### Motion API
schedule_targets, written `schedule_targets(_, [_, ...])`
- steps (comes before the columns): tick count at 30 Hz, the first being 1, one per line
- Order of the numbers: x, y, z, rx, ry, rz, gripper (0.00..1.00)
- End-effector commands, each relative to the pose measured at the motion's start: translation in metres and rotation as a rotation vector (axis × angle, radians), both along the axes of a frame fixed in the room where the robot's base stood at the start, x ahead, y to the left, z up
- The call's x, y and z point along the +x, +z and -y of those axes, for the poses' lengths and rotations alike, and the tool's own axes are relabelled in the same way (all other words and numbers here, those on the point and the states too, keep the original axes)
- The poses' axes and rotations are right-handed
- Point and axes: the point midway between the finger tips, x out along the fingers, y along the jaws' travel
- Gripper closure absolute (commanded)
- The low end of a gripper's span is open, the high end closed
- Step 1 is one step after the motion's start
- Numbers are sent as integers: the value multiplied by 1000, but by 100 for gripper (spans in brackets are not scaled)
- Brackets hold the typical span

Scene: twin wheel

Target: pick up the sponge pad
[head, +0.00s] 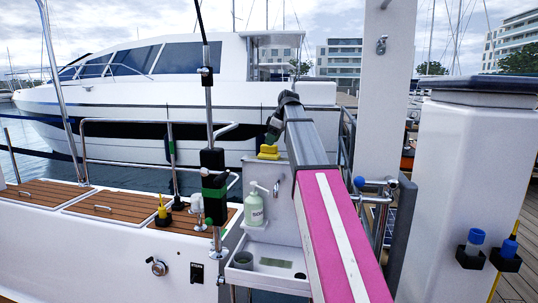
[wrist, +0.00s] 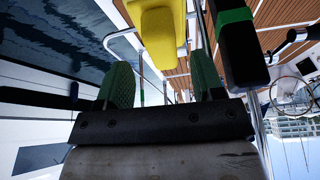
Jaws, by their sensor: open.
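The yellow sponge pad (head: 268,152) sits on top of the white panel behind the small sink. It also shows large in the wrist view (wrist: 163,42), near the top and roughly in line with the gap between my fingers. My gripper (head: 271,136) is just above the sponge in the head view, and my arm reaches out to it from the lower right. In the wrist view, the two green fingers of my gripper (wrist: 160,76) are spread wide with nothing held between them. I cannot tell from the head view whether the fingers touch the sponge.
A black and green pole mount (head: 213,185) stands left of the sponge; it shows close by at right in the wrist view. A soap bottle (head: 254,207) and a tap (head: 261,187) are below, over the sink (head: 268,250). A white post (head: 384,95) stands to the right.

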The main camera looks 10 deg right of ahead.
Motion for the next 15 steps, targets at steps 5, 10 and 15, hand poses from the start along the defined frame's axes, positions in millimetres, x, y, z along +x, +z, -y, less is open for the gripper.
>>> schedule_targets(5, [1,-25,-11,0,0,-1,38])
schedule_targets(10, [4,-36,-14,0,0,1,38])
schedule_targets(15, [4,-36,-14,0,0,1,38])
